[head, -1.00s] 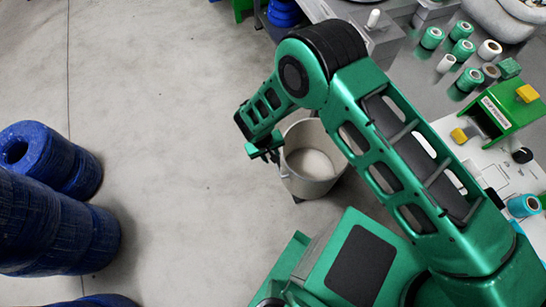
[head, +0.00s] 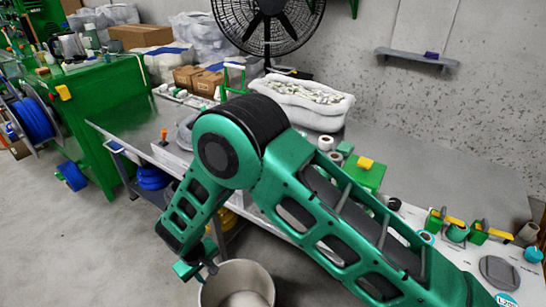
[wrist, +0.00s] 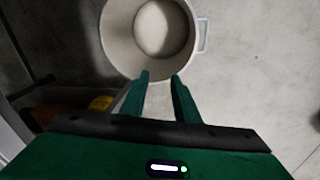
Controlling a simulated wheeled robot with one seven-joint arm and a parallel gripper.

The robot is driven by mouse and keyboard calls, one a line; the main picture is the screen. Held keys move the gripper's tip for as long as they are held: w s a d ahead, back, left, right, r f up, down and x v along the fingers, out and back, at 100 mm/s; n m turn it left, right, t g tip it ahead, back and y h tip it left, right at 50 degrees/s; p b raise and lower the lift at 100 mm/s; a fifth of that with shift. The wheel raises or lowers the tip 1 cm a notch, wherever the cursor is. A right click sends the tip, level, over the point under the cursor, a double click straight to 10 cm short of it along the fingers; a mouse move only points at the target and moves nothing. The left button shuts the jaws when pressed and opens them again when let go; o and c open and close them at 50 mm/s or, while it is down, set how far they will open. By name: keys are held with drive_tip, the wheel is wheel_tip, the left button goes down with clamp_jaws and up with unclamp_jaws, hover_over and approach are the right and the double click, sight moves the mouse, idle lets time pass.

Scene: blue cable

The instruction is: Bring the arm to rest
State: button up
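My gripper (head: 198,272) hangs at the end of my green arm, low over the floor at the left rim of a pale bucket (head: 258,272) in the head view. In the wrist view, the two green fingers of my gripper (wrist: 160,80) are spread apart with nothing between them. The bucket (wrist: 118,48) lies beyond the fingertips there, with a round pale patch inside it. The arm is bent at its elbow, above the front edge of the workbench.
A grey workbench (head: 440,180) with spools and green fixtures lies behind and right of my arm. A black fan (head: 268,22) stands at the back. A green cabinet (head: 100,110) and a blue cable reel (head: 35,118) are at left. Floor at lower left is clear.

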drive_tip(key=w+d+r+m, duration=0.1)
drive_tip(key=w+d+r, duration=0.4)
drive_tip(key=d+r, duration=0.3)
drive_tip(key=w+d+r+m, duration=0.2)
drive_tip(key=w+d+r, duration=0.4)
drive_tip(key=r, duration=0.4)
drive_tip(key=d+r+m+t+y, duration=0.1)
drive_tip(key=d+r, duration=0.6)
drive_tip(key=d, duration=0.3)
drive_tip(key=d+r+m, duration=0.2)
drive_tip(key=d+r, duration=0.6)
drive_tip(key=d, duration=0.3)
drive_tip(key=s+d+r+m+t, duration=0.1)
drive_tip(key=s+d+r+m, duration=0.1)
drive_tip(key=s+d+r, duration=0.35)
drive_tip(key=s+d+r+m+t, duration=0.1)
drive_tip(key=s+d+r, duration=0.1)
drive_tip(key=s+d, duration=0.7)
drive_tip(key=s+d+f+m+g, duration=0.2)
drive_tip(key=s+d+m+g, duration=0.3)
drive_tip(key=s+d, duration=0.8)
drive_tip(key=shift+s+m, duration=0.8)
drive_tip(key=shift+s, duration=0.1)
